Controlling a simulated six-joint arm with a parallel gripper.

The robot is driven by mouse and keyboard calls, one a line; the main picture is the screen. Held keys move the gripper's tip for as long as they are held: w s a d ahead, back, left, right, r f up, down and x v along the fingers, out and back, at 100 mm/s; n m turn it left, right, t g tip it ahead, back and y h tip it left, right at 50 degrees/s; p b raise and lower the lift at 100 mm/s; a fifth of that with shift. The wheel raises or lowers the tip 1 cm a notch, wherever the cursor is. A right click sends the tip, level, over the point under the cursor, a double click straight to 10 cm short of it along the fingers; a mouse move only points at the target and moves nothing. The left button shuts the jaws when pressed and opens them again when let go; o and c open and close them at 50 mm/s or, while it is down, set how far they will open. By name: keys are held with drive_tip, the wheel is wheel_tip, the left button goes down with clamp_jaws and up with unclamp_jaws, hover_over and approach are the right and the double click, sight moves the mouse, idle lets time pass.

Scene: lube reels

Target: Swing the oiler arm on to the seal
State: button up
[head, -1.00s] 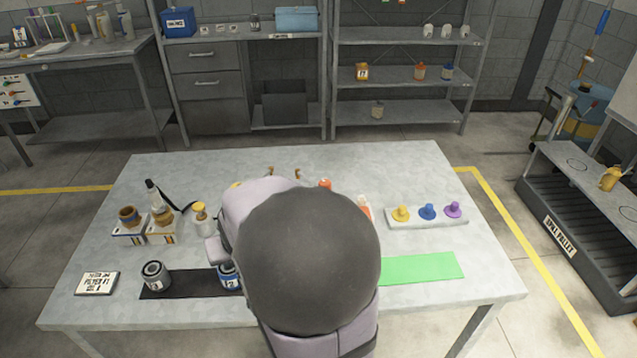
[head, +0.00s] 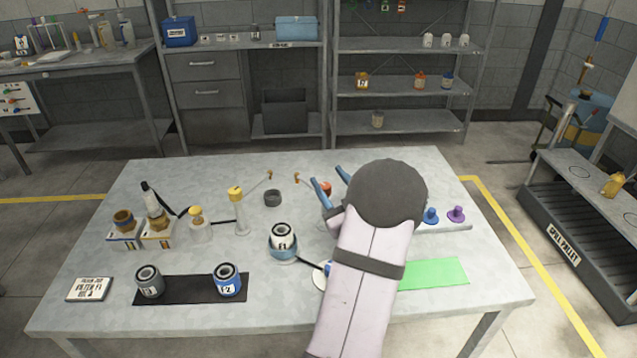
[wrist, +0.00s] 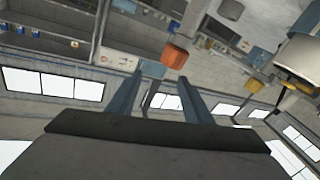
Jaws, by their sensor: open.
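My gripper (head: 326,175) is over the right-middle of the table, with its two blue fingers apart and nothing held between them. In the wrist view, an orange block-like cap (wrist: 175,55) shows just beyond the fingertips. An orange cap (head: 325,188) shows beside the left finger in the head view; its post is mostly hidden by my arm. A thin arm with a brass tip (head: 297,176) reaches left from near it. A yellow-capped post (head: 238,205) has a similar brass-tipped arm (head: 268,175). A dark ring (head: 272,198), perhaps the seal, lies between them.
Two cans, one grey (head: 149,282) and one blue (head: 227,280), stand on a black mat (head: 187,290). Bottles stand at left. A green mat (head: 435,274) and coloured knobs (head: 431,215) are at right.

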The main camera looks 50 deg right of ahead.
sight(328, 193)
drive_tip(key=f+m, duration=0.2)
drive_tip(key=f, duration=0.2)
drive_tip(key=shift+s+a+m+y, duration=0.3)
drive_tip(key=shift+s+a+m, duration=0.05)
drive_tip(key=shift+m, duration=0.05)
drive_tip(key=p+x, duration=0.2)
drive_tip(key=x, duration=0.5)
drive_tip(key=shift+w, duration=0.15)
drive_tip(key=shift+d, duration=0.1)
drive_tip(key=shift+f, duration=0.1)
clamp_jaws()
